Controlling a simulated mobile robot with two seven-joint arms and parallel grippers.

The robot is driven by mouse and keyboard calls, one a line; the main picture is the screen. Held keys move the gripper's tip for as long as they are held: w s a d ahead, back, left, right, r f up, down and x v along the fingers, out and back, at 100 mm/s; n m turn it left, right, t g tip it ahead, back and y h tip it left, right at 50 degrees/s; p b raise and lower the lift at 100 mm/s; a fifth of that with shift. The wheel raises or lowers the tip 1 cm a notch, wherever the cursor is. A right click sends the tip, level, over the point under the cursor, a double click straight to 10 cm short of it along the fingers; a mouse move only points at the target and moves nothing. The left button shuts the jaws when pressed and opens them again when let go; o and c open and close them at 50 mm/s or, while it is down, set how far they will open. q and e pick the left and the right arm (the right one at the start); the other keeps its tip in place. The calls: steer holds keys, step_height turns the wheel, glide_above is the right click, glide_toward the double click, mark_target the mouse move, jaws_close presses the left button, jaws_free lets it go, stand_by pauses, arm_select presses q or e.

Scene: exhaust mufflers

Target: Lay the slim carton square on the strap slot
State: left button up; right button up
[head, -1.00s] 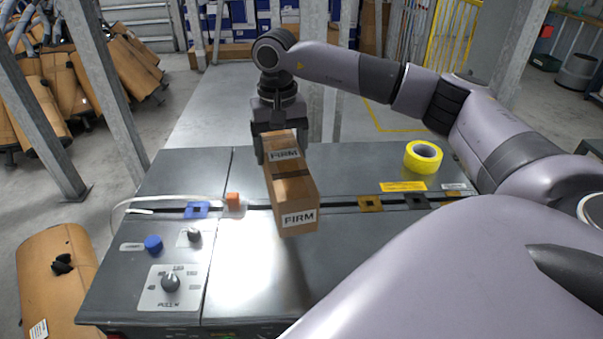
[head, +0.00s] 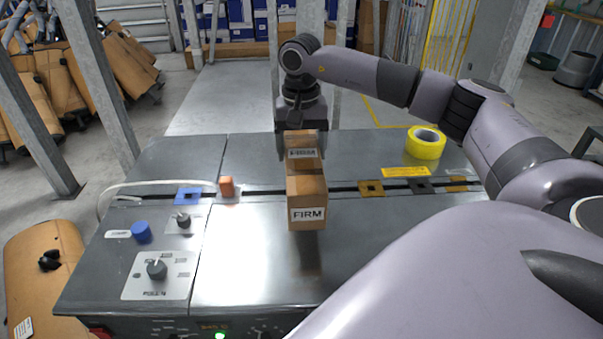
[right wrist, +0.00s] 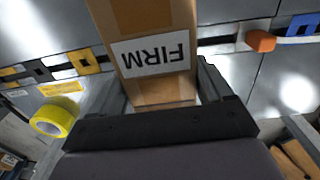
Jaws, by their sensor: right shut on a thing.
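The slim carton (head: 307,186) is a brown box with FIRM labels, in the middle of the head view over the grey machine top. Its long side points from the far side toward the near side, across the dark strap slot (head: 345,189). My right gripper (head: 301,140) is shut on the carton's far end. In the right wrist view the carton (right wrist: 155,88) sits between the fingers (right wrist: 165,92) and crosses the slot line. I cannot tell whether the carton touches the top. My left gripper is not in view.
A yellow tape roll (head: 426,142) stands at the back right of the machine top (head: 250,255). An orange block (head: 227,186) and a blue plate (head: 188,196) are by the slot at left. Knobs (head: 157,268) are at front left. The top right of the carton is mostly clear.

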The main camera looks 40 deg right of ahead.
steer(key=shift+f+b, duration=0.3)
steer(key=shift+f, duration=2.8)
steer(key=o, duration=1.2)
steer(key=shift+f, duration=0.1)
steer(key=shift+r, duration=0.55)
step_height(320, 180, up, 11)
steer(key=shift+a+r+p, duration=0.1)
steer(key=shift+p, duration=0.65)
